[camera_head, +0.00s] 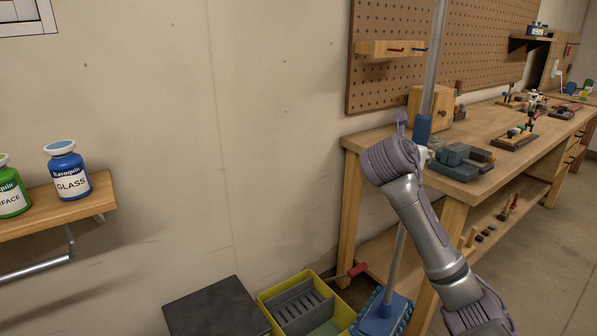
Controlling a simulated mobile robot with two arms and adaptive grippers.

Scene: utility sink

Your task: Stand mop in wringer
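The mop has a long grey pole (435,60) with a blue grip sleeve (423,129) and a blue head (383,314) at the bottom. The pole stands tilted, its top leaning right. My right gripper (422,153) is at the pole just below the blue sleeve and appears shut on it, though its wrist hides most of the fingers. The yellow wringer bucket (262,301) with a grey slotted wringer (298,306) and a red-tipped handle (357,270) is on the floor, left of the mop head. The head is beside the bucket, not inside it. My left gripper is out of view.
A dark box (215,306) stands left of the bucket. A wooden workbench (400,140) with tools is behind the mop and to the right, under a pegboard (385,80). A wall shelf (60,205) at left holds a blue bottle (67,172) and a green bottle (11,188).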

